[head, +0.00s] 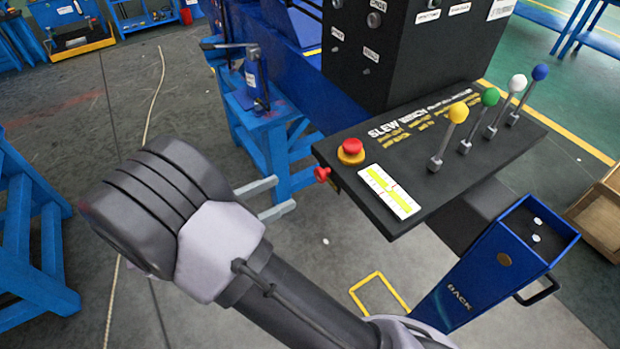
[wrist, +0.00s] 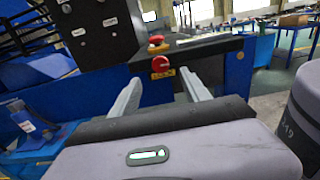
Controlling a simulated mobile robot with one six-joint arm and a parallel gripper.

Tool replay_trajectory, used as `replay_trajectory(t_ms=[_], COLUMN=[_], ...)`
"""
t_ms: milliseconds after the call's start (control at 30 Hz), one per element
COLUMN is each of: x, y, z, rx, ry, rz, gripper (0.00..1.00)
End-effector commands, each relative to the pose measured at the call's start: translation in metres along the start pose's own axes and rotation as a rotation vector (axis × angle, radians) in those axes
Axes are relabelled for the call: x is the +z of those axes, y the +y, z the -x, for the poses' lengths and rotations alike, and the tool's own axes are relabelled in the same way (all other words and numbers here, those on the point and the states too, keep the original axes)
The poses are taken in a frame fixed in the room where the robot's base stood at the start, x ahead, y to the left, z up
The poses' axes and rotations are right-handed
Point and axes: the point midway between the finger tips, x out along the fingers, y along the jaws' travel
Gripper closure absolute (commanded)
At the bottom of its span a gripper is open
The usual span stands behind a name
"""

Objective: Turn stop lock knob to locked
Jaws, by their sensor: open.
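The red stop lock knob (head: 322,174) sticks out from the left side face of the black control panel in the head view. In the wrist view the red knob (wrist: 160,63) sits above a yellow label (wrist: 163,74) with lettering that seems to read LOCK. I cannot tell which way the knob is turned. My gripper (head: 284,193) is left of the knob and a little lower in the head view, its two pale fingers apart and empty. In the wrist view my gripper (wrist: 161,77) points at the knob, which appears between the fingertips, with a gap in front of it.
A red mushroom button (head: 351,148) on a yellow base sits on the panel top (head: 420,160), close above the knob. Levers with coloured balls (head: 457,113) stand farther right. A blue stand (head: 268,135) is behind my gripper. A blue box (head: 495,260) is at the lower right.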

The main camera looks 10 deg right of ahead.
Motion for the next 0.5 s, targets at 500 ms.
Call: replay_trajectory(t_ms=[500], x=[0.0], y=[0.0], z=[-0.095], rx=[0.0], ry=[0.001], rz=[-0.001], gripper=[0.45])
